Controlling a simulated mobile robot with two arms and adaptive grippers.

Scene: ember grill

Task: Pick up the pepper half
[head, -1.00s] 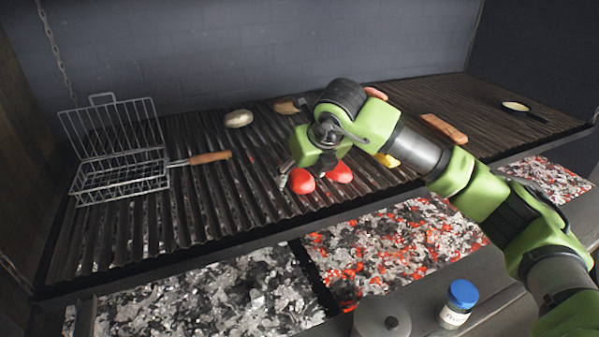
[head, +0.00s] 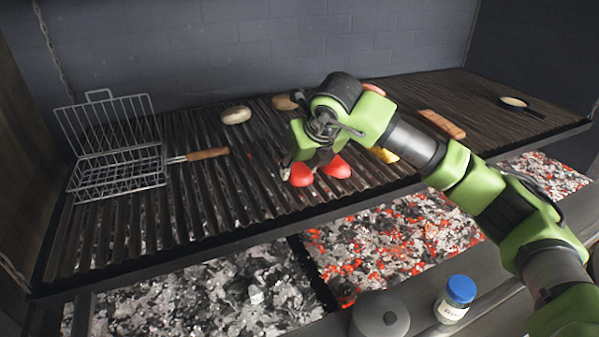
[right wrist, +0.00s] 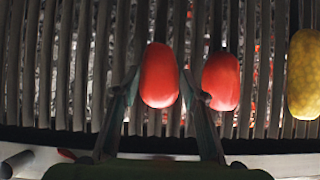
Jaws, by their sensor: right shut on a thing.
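Two smooth red pieces, which I take for pepper halves, lie side by side on the grill grate in the head view. The left pepper half (head: 300,176) is under my right gripper (head: 302,166). In the right wrist view this pepper half (right wrist: 158,75) is between the two fingers of my right gripper (right wrist: 162,92), which is shut on it. The other red piece (head: 337,169) lies just to the right, and it also shows in the wrist view (right wrist: 222,81), beside the right finger. I cannot tell whether the held half is off the bars. My left gripper is not in view.
A yellow corn piece (right wrist: 304,76) lies right of the red pieces. A wire basket (head: 118,182) with a wooden handle stands at left. Glowing coals (head: 390,245) lie below.

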